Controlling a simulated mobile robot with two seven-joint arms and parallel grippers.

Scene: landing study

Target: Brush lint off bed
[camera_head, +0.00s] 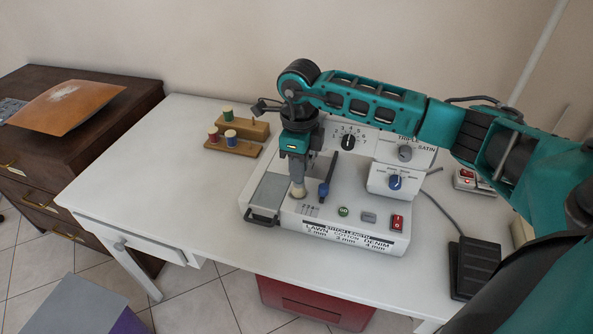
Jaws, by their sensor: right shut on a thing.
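A white sewing machine (355,232) with dials and printed labels stands on the white table. Its flat bed has a grey plate (270,190) at the left and small dark marks (310,211) near the front. My right gripper (297,163) reaches down over the bed from above. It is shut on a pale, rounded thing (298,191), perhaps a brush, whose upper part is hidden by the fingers. Its lower end is at the bed; I cannot tell if it touches. I cannot make out any lint. My left gripper is not in view.
A dark lever with a blue part (324,190) stands just right of the gripper. Thread spools on wooden stands (235,147) are behind left. A black pedal (474,267) lies at the right. The table's left side (150,185) is clear. A brown cabinet (130,97) stands further left.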

